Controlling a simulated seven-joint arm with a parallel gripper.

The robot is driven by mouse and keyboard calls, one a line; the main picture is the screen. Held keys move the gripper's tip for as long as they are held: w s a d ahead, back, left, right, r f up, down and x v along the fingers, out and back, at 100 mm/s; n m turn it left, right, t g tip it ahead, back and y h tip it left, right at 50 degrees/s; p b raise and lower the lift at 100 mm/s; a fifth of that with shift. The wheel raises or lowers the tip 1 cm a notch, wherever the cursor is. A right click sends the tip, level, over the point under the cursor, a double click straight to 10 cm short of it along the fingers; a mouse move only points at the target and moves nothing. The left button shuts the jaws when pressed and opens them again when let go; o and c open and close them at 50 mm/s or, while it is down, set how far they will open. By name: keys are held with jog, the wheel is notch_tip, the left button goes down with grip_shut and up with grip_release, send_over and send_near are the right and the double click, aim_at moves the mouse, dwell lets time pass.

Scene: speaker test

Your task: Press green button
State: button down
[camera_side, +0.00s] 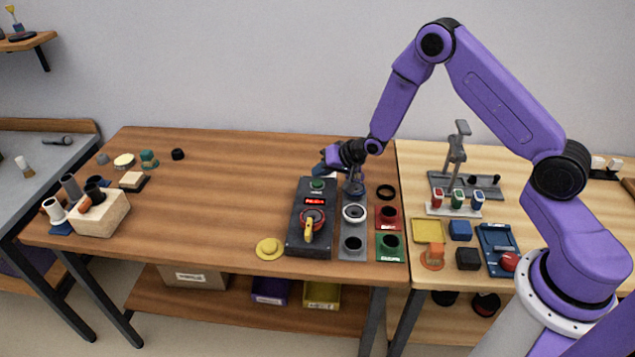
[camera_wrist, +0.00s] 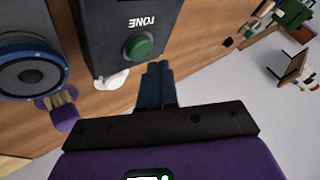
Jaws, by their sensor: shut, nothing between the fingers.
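The green button (camera_side: 317,184) is a round cap at the far end of a dark control box (camera_side: 296,238). In the wrist view the green button (camera_wrist: 138,47) sits beside the upside-down word TONE on the dark box (camera_wrist: 110,22). My gripper (camera_side: 326,163) is above and just behind the box's far end in the side view. In the wrist view my gripper (camera_wrist: 159,66) has its blue fingers together, empty, with the tips just below and right of the button in the picture. I see a gap in the picture between tips and button; their height above it is unclear.
The box also carries a red display (camera_side: 315,201) and a red dial with a yellow handle (camera_side: 309,230). A grey rack (camera_side: 352,228) with round parts stands close on the right. A yellow knob-like piece (camera_side: 269,248) lies left. The table's middle left is clear.

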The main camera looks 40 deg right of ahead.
aim_at(321, 183)
jog(key=shift+f, duration=0.95)
dwell(1.0)
jog(key=shift+r, duration=0.95)
jog(key=shift+r, duration=2.5)
